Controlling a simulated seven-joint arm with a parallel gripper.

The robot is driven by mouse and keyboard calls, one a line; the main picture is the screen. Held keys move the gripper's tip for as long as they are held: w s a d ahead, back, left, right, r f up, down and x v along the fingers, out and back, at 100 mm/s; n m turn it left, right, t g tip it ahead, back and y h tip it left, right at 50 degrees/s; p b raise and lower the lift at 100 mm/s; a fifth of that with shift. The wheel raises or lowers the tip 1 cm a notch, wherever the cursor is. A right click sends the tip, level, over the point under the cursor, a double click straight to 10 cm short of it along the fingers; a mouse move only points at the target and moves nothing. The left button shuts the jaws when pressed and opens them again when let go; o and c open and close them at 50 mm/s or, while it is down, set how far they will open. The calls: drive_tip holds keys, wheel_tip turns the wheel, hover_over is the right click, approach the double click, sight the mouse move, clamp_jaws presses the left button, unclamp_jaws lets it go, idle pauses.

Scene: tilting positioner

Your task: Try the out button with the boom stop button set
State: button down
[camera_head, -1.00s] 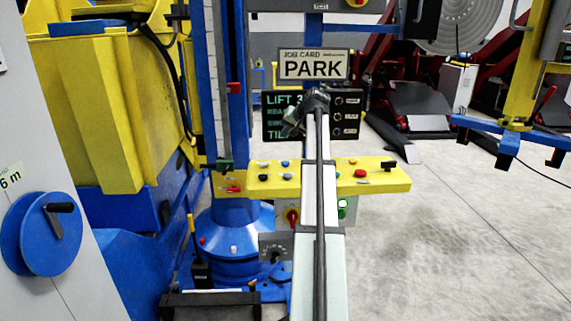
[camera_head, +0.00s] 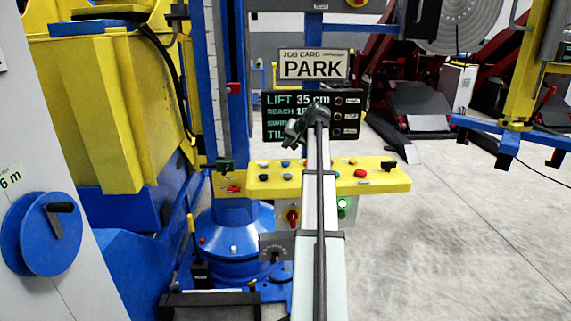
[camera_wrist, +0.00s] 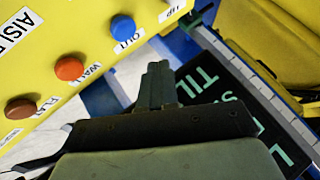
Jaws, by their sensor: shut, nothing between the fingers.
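The yellow control panel (camera_head: 400,183) stands ahead of me, its middle covered by my arm. In the wrist view, the blue OUT button (camera_wrist: 122,27) is on the yellow panel face, beside its OUT label. My gripper (camera_wrist: 159,68) is shut and empty, with its tips below and right of the OUT button in that view, apart from it in the picture. A red button (camera_head: 360,173) sits on the panel's right half; its label is too small to read, so I cannot tell whether it is the boom stop button or whether it is set.
The wrist view also shows an orange WALL button (camera_wrist: 69,68) and a brown FLAT button (camera_wrist: 20,108). The display (camera_head: 350,103) behind the panel reads LIFT 35 cm, other lines partly hidden. A sign (camera_head: 314,65) reads PARK. Floor right of the panel is clear.

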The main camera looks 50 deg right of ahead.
sight(288, 163)
drive_tip(key=shift+f, duration=1.95)
drive_tip(key=shift+f, duration=0.15)
idle(0.6)
drive_tip(key=shift+f, duration=0.3)
drive_tip(key=shift+f, duration=0.45)
idle(2.0)
drive_tip(key=shift+r, duration=0.9)
drive_tip(key=shift+r, duration=2.5)
